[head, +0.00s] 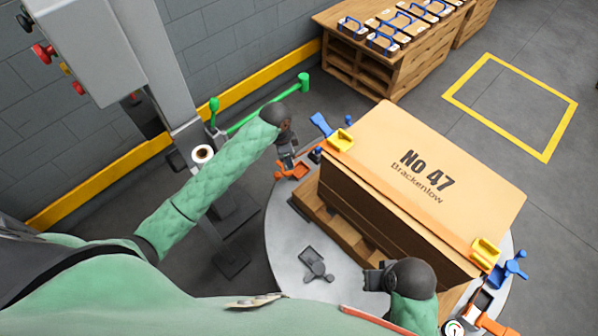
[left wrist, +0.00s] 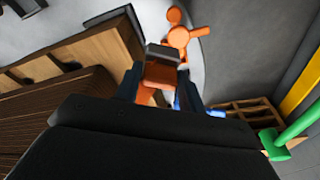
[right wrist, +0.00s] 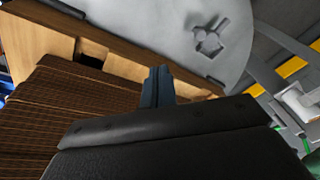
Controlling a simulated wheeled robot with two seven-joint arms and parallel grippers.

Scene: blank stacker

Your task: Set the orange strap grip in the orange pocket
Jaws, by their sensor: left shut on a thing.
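My left gripper (head: 287,152) is at the near left corner of the big box, above the grey turntable edge. In the left wrist view, its dark fingers (left wrist: 160,85) are shut on an orange piece with a grey end (left wrist: 160,72), which I take to be the orange strap grip. An orange fixture with rounded knobs (left wrist: 181,36) lies just beyond it. It shows in the head view (head: 292,171) below the gripper. I cannot tell whether the held piece touches it, or which part is the pocket. My right gripper (head: 374,277) is beside the box's near side; its fingers (right wrist: 158,86) are together and empty.
The box marked No 47 (head: 440,205) stands on a pallet on the turntable (head: 285,240). Blue clamp-like pieces (head: 321,124) (head: 511,267) and yellow corner pieces (head: 341,140) (head: 485,252) are at its corners. A grey fixture (head: 315,265) lies near me.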

